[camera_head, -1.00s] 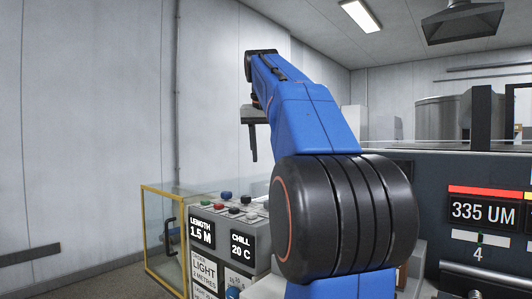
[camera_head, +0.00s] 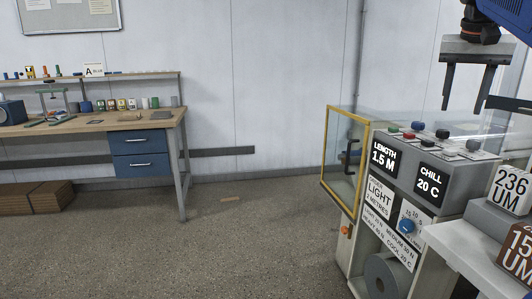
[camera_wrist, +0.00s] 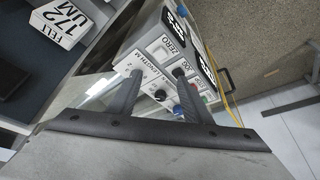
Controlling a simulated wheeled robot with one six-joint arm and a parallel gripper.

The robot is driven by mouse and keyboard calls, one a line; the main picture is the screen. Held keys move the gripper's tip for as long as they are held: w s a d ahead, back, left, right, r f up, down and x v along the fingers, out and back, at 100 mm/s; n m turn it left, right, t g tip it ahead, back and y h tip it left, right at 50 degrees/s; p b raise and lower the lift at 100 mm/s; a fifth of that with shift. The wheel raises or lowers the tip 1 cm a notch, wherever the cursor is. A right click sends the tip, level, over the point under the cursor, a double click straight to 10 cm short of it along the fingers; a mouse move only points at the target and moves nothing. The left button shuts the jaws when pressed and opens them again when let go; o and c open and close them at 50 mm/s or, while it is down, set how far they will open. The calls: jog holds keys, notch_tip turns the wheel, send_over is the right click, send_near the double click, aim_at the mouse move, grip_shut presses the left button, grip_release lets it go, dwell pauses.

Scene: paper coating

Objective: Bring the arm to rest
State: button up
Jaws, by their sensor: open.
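My gripper (camera_head: 466,88) hangs at the upper right in the head view, its two dark fingers pointing down and apart. It is open and holds nothing. It is above the grey control box (camera_head: 440,165), clear of its top as far as I can tell. My blue arm shows only in part at the top right corner. In the wrist view my gripper (camera_wrist: 157,82) has its fingers spread, with the control box (camera_wrist: 150,55) and its knobs and labels beyond them.
A yellow-framed clear door (camera_head: 326,165) stands open left of the control box. White "236 UM" (camera_head: 513,187) and brown "15 UM" (camera_head: 516,250) blocks sit at the right.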

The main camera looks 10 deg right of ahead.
jog(key=s+a+f+n+y, duration=0.1)
jog(key=s+a+f+n, duration=0.15)
jog(key=a+f, duration=0.5)
jog(key=s+a+f+n, duration=0.2)
jog(key=s+a+f, duration=0.1)
jog(key=a+f, duration=0.5)
jog(key=s+a+f+n, duration=0.1)
jog(key=s+a+f, duration=0.1)
jog(key=f, duration=0.6)
jog(key=s+a+f+n+t+y, duration=0.1)
jog(key=s+a+f, duration=0.2)
jog(key=s+f, duration=0.2)
jog(key=s+a+f+n+y, duration=0.1)
jog(key=s+a+f+n, duration=0.1)
jog(key=f, duration=0.9)
jog(key=shift+s+a, duration=0.75)
jog(key=shift+s, duration=0.4)
jog(key=shift+c, duration=0.7)
